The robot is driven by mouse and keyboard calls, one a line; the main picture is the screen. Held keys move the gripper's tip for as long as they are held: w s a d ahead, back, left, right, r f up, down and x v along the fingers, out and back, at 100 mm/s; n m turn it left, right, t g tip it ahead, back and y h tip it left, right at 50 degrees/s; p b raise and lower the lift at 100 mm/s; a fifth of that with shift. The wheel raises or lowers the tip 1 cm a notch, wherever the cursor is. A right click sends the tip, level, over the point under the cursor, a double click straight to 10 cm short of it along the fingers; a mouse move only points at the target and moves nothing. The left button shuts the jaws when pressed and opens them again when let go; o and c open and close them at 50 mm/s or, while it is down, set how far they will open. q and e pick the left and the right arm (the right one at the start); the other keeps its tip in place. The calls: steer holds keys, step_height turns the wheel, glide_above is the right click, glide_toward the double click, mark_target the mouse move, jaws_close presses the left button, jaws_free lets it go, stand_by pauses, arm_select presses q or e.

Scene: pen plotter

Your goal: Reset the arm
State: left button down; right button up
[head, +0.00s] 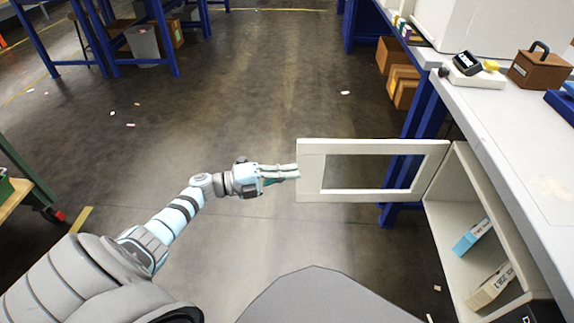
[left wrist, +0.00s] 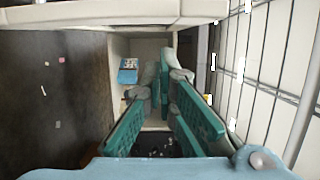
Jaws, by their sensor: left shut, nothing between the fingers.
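My left gripper (head: 290,172) is in the middle of the head view, at the end of my outstretched left arm. Its fingers are shut with nothing between them. The fingertips are at the free edge of an open white door frame (head: 310,180); I cannot tell whether they touch it. In the left wrist view the teal finger pads of my left gripper (left wrist: 158,90) point toward the inside of the cabinet. My right gripper is not in view.
The door hangs from a white cabinet (head: 446,225) under the bench (head: 500,125) at right. Inside are a blue box (head: 472,237) and a beige box (head: 491,285). A brown case (head: 540,70) stands on the bench. The floor left of the door is mostly clear.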

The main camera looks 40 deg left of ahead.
arm_select(q)
steer(key=s+a+b, duration=0.1)
steer(key=s+a, duration=0.3)
steer(key=a, duration=0.5)
steer(key=shift+b, duration=0.4)
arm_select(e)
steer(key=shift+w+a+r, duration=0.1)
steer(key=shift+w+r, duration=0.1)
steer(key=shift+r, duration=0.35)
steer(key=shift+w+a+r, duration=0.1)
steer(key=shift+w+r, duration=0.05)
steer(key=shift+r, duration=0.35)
